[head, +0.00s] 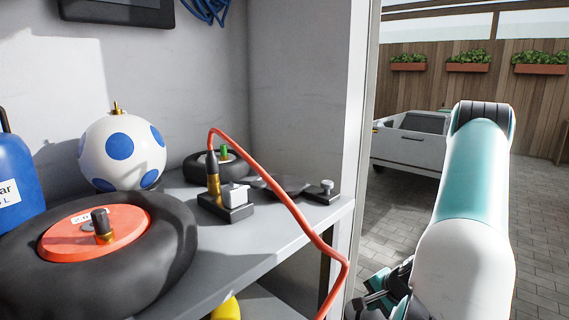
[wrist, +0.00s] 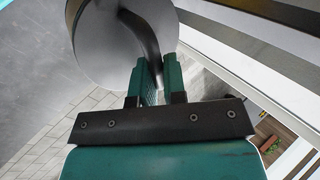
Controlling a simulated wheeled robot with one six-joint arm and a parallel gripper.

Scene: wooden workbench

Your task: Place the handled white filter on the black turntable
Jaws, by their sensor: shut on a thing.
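My gripper (wrist: 160,72) shows in the wrist view with its two green fingers closed on the dark handle of the white filter (wrist: 95,50). The filter is a round, pale disc, tilted and held off any surface, with its top edge cut off by the frame. In the head view my gripper (head: 380,292) is low, in front of the shelf edge and partly cut off; the filter cannot be made out there. A flat dark disc, seemingly the black turntable (head: 284,186), lies on the grey shelf, partly behind the orange hose, with nothing seen on it.
The grey shelf (head: 255,243) holds a black tyre with a red hub (head: 150,275), a blue-spotted white ball (head: 122,150), a black block with brass fitting (head: 228,208) and a small metal knob piece (head: 325,190). An orange hose (head: 300,218) hangs over the front edge. A side post (head: 358,110) stands right.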

